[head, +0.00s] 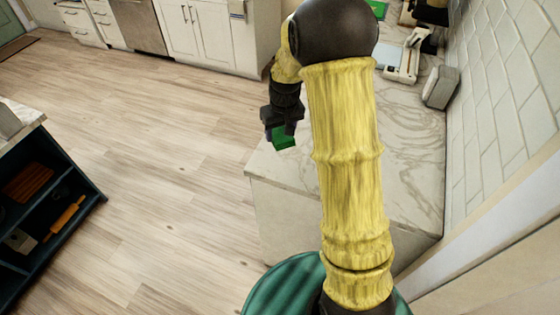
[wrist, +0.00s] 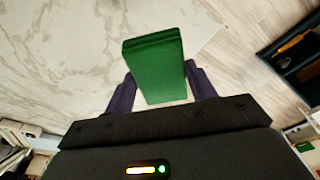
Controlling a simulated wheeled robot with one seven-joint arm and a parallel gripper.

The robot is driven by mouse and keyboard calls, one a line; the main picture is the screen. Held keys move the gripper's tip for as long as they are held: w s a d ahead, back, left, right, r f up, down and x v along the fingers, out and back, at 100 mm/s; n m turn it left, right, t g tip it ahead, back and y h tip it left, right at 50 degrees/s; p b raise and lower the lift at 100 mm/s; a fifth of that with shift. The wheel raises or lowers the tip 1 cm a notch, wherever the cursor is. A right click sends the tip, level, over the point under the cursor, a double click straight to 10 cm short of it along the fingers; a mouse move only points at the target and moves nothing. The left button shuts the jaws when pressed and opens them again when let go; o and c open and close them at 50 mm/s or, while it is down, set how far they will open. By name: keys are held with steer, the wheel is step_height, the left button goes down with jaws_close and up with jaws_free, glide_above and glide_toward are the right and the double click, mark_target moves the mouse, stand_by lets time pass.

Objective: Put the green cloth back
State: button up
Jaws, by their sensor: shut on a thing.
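The green cloth (wrist: 155,68) is a folded, block-like piece held between the two fingers of my gripper (wrist: 160,90) in the wrist view. In the head view my gripper (head: 281,122) points downward near the left corner of the marble counter, shut on the green cloth (head: 284,138). The cloth appears at or just past the counter's edge; its exact height above the counter is hard to tell. Another flat green item (head: 377,8) lies on the far part of the counter, cut off by the top of the head view.
The marble counter (head: 412,160) is mostly bare nearby, with a grey appliance (head: 440,87) and a white device (head: 403,64) towards the back by the tiled wall. A dark open shelf unit (head: 50,215) stands at left, holding a rolling pin (head: 65,217). Wood floor lies clear between.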

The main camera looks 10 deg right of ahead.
steer(key=p, duration=0.1)
glide_above(280, 159)
steer(key=shift+s+f, duration=0.15)
steer(key=shift+f, duration=1.4)
steer(key=shift+s+f, duration=0.15)
steer(key=shift+f, duration=1.4)
steer(key=shift+f+p, duration=0.45)
steer(key=shift+f, duration=1.45)
steer(key=shift+f, duration=0.15)
steer(key=o, duration=0.9)
